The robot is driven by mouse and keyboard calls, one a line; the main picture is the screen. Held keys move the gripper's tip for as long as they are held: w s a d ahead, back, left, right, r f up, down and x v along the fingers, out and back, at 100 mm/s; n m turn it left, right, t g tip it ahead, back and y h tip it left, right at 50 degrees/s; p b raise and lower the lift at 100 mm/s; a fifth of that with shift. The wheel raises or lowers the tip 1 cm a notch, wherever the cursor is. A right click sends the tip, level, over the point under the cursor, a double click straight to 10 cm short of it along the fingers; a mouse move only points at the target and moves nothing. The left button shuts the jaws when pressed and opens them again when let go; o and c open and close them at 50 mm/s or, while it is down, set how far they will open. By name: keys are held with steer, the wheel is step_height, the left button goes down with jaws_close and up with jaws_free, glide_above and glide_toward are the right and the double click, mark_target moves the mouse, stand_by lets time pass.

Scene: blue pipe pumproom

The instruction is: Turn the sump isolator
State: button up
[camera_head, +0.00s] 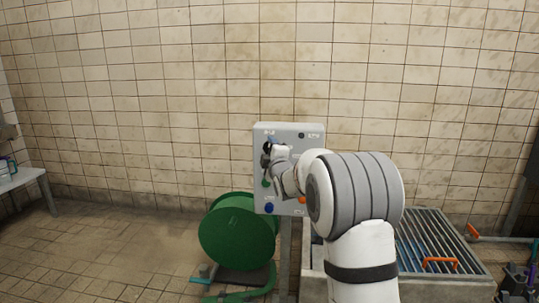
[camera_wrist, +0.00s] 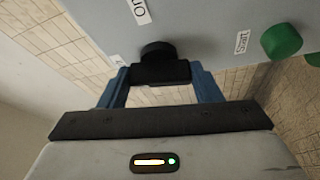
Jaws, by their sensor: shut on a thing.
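The sump isolator appears to be the black rotary knob (camera_wrist: 157,49) on the grey control panel (camera_head: 313,166). My gripper (camera_wrist: 160,73) has its two blue fingers on either side of the knob's black handle bar and is shut on it. In the head view my gripper (camera_head: 268,158) is at the panel's upper left, and the knob is mostly hidden by my wrist. A label reading "ON" stands beside the knob in the wrist view. The handle's exact angle against its labels is hard to tell.
A green button (camera_wrist: 281,41) with a "START" label is near the knob. A blue button (camera_head: 269,208) is low on the panel. A green hose reel (camera_head: 237,232) stands left below, a grated sump (camera_head: 440,245) at right. A bench (camera_head: 22,180) is far left.

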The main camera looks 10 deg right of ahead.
steer(key=shift+n+g, duration=0.5)
steer(key=shift+n, duration=0.6)
steer(key=o, duration=1)
steer(key=s, duration=0.7)
steer(key=shift+s+d+p, duration=0.3)
steer(key=shift+s+p, duration=0.05)
steer(key=shift+p, duration=0.1)
steer(key=shift+r, duration=0.1)
